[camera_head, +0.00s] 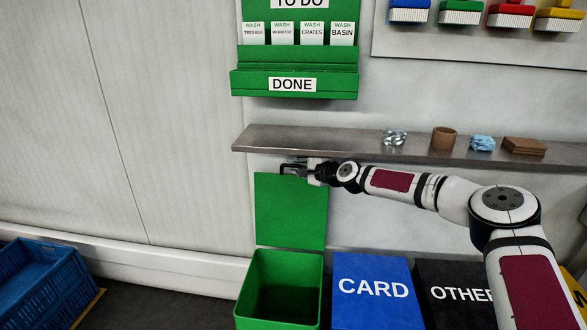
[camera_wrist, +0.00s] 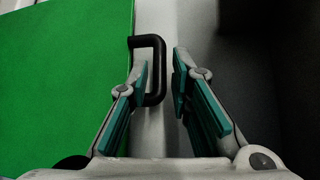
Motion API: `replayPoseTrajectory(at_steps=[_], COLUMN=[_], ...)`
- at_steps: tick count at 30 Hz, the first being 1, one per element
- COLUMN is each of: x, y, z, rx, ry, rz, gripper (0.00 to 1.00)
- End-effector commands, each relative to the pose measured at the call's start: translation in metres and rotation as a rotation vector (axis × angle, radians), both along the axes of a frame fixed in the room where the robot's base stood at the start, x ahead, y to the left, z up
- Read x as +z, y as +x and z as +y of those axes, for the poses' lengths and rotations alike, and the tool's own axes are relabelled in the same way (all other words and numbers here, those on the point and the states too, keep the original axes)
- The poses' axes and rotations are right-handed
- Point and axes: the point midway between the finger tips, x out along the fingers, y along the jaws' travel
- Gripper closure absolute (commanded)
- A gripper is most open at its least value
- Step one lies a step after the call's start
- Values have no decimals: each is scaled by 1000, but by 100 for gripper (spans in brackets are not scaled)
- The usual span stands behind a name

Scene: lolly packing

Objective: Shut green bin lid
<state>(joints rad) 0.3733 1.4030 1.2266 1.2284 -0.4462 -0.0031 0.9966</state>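The green bin (camera_head: 280,285) stands on the floor at the lower middle of the head view, and its inside shows. Its green lid (camera_head: 291,212) stands raised behind it against the wall; it also fills the left of the wrist view (camera_wrist: 60,80). A black handle (camera_wrist: 160,68) sticks out from the lid's edge. My gripper (camera_head: 300,168) is at the top edge of the lid. In the wrist view my gripper (camera_wrist: 165,90) has its fingers apart, with part of the handle between them. The left finger overlaps the handle; I cannot tell whether it touches.
A steel shelf (camera_head: 330,142) runs just above the lid and my arm, with several small items on it. A blue CARD bin (camera_head: 375,315) and a black OTHER bin (camera_head: 450,312) stand right of the green bin. Blue crates (camera_head: 40,285) stand at left.

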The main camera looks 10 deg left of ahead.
Motion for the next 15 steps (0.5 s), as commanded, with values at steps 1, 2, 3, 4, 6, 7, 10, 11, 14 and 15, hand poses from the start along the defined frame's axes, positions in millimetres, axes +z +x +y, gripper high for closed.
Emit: replayPoseTrajectory(at_steps=[1,2,3,4,6,7,10,11,14,15], x=[-2,-3,-4,-4,-5,-5,-4,-4,-4,-4], y=[4,5,7,8,10,10,11,11,10,10], z=[4,6,7,8,10,10,11,11,11,11], rx=[1,0,0,0,0,0,0,0,0,0], ry=[1,1,1,1,0,0,0,0,0,0], rz=[1,2,2,2,1,1,1,1,1,1], gripper=[80,80,80,80,80,80,80,80,80,85])
